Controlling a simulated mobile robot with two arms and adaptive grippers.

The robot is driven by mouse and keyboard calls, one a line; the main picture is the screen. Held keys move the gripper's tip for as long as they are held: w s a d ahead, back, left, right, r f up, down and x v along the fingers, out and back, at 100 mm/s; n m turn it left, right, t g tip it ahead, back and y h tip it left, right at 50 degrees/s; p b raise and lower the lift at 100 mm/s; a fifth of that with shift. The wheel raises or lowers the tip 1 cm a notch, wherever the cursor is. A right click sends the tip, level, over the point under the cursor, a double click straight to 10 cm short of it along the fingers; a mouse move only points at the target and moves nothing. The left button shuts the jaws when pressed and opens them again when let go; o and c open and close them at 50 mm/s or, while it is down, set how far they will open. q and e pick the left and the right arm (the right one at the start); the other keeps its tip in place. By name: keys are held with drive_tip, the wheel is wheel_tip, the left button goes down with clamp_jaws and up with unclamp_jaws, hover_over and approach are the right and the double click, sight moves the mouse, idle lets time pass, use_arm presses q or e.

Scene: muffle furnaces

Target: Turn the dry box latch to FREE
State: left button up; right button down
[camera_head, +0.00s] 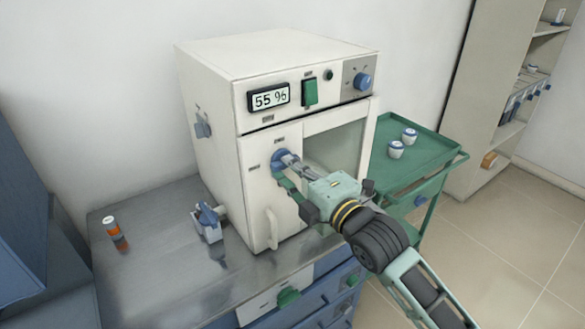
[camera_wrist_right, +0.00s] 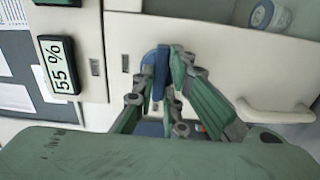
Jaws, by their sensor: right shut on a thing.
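The dry box (camera_head: 215,115) is a cream cabinet on a metal worktop. Its door carries a blue round latch (camera_head: 279,158) with a small dark label above it and another to its left, both too small to read. My right gripper (camera_head: 292,166) is shut on the latch, coming from the lower right. In the right wrist view my right gripper (camera_wrist_right: 170,85) has its fingers around the blue latch handle (camera_wrist_right: 160,72). The fingers partly hide the handle, so its exact angle is hard to tell. My left gripper is not in view.
The door handle (camera_head: 271,229) is below the latch. The panel shows a 55 % display (camera_head: 269,97), a green switch (camera_head: 311,92) and a blue knob (camera_head: 362,82). A green cart (camera_head: 433,147) holds two jars.

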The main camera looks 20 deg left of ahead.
drive_tip(key=shift+m+p, duration=3.2)
drive_tip(key=shift+m, duration=5.6)
drive_tip(key=c, duration=1.8)
unclamp_jaws()
drive_tip(key=v, duration=1.2)
